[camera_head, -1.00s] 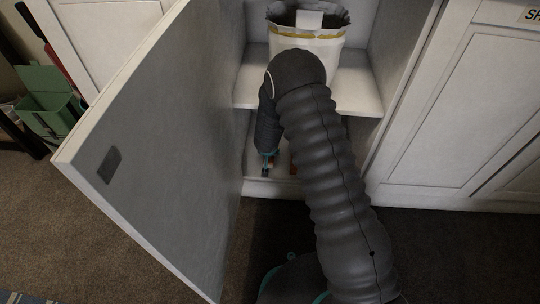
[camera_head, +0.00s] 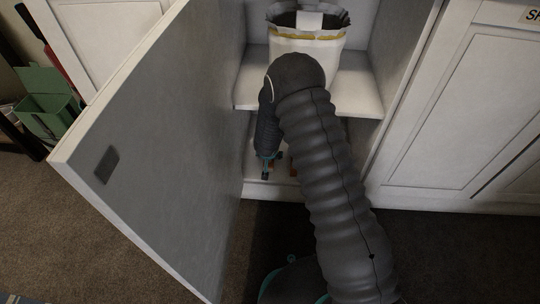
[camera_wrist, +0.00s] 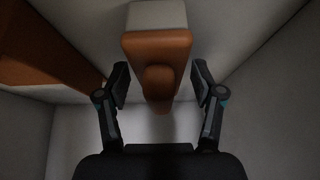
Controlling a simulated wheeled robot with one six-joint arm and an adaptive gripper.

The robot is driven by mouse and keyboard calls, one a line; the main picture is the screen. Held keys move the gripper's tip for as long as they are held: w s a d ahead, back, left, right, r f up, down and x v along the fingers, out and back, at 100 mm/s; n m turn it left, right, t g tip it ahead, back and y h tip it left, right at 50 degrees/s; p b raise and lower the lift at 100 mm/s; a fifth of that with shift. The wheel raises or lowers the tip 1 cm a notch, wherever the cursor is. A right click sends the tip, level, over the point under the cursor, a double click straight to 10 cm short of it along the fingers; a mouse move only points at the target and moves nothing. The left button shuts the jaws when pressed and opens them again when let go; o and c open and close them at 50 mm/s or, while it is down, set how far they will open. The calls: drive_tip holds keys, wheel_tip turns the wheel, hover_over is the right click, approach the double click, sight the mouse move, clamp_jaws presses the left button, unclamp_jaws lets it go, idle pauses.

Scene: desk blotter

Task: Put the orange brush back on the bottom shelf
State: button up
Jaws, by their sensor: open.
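The orange brush (camera_wrist: 157,47) is in the wrist view, with a pale block at its far end and a rounded orange handle end toward me. My gripper (camera_wrist: 160,86) is open, with one finger on each side of the handle and visible gaps between. In the head view my gripper (camera_head: 267,166) is low inside the open cabinet, at the bottom shelf (camera_head: 256,188). My arm hides most of that shelf, and only a bit of orange (camera_head: 292,167) shows beside the arm.
The cabinet door (camera_head: 150,150) stands open on the left. A white bin (camera_head: 305,45) with a dark liner stands on the upper shelf (camera_head: 358,95), above my gripper. Another orange-brown surface (camera_wrist: 45,55) shows at left in the wrist view. Cabinet walls are close on both sides.

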drive_tip(key=p+v, duration=0.2)
drive_tip(key=v, duration=0.8)
drive_tip(key=shift+r, duration=0.25)
drive_tip(key=shift+s+r+p, duration=0.4)
drive_tip(key=shift+s+r, duration=0.05)
drive_tip(key=shift+r, duration=0.05)
